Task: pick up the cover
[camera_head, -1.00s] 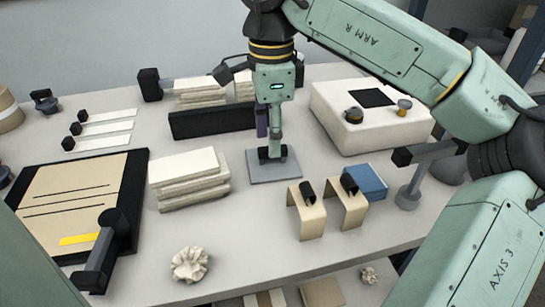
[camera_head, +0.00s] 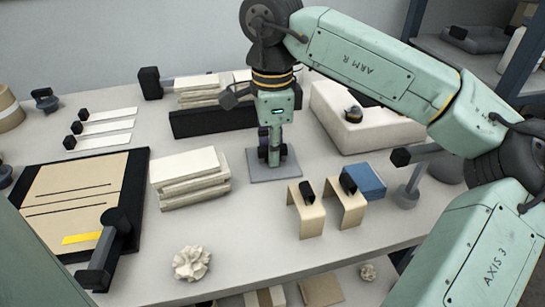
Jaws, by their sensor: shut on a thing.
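The cover looks to be the flat grey plate (camera_head: 291,171) with a dark grip piece, lying on the table near its middle. No other thing is labelled as the cover. My gripper (camera_head: 273,155) points straight down over the plate, its fingers shut on the dark grip piece. The fingers hide most of that piece. The plate appears to rest flat on the table; I cannot see any gap under it.
A stack of pale pads (camera_head: 190,180) stands close on the left. A long black block (camera_head: 212,120) lies behind. Two tan bent stands (camera_head: 308,218) and a blue box (camera_head: 365,182) are in front right. A white box (camera_head: 345,132) stands behind right.

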